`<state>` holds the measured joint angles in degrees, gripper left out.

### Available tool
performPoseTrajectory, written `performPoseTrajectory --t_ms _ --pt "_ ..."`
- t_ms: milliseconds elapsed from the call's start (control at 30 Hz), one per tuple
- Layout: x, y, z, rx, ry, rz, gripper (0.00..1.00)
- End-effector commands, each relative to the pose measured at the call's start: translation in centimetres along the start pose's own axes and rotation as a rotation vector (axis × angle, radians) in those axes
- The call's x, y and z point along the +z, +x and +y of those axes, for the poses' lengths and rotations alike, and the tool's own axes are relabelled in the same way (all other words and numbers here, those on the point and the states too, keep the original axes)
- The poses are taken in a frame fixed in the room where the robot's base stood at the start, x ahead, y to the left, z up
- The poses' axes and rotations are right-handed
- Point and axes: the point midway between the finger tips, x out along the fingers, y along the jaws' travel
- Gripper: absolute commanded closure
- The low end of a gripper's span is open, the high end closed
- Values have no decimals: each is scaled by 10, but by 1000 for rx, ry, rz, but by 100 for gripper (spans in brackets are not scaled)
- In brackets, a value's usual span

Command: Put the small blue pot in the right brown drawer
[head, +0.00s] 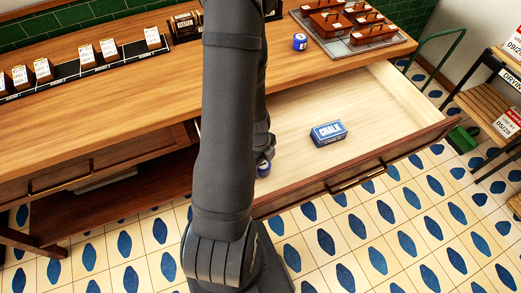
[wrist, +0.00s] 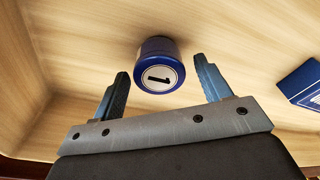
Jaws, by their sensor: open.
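A small blue pot (wrist: 157,65) with a round white label marked 1 is in the open right brown drawer (head: 378,98). In the head view the pot (head: 264,168) shows near the drawer's left end, partly hidden by my arm. In the wrist view my gripper (wrist: 161,72) is open, its two fingers on either side of the pot's near end with a gap on both sides. I cannot tell whether the pot rests on the drawer floor. The head view mostly hides my gripper behind my arm. Another small blue pot (head: 300,42) stands on the counter.
A blue chalk box (head: 328,132) lies mid-drawer; it also shows at the right of the wrist view (wrist: 303,84). A tray (head: 347,47) of brown boxes sits on the counter at the back right. Labelled blocks (head: 87,56) line the back left. Much of the drawer floor is clear.

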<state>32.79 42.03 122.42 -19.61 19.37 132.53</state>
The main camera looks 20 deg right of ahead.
Motion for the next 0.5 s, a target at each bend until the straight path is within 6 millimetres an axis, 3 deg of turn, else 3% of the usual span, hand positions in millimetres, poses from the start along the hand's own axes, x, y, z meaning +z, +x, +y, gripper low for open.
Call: performPoseTrajectory --t_ms 500 --pt "1 -73 -1 -4 1 -2 29"
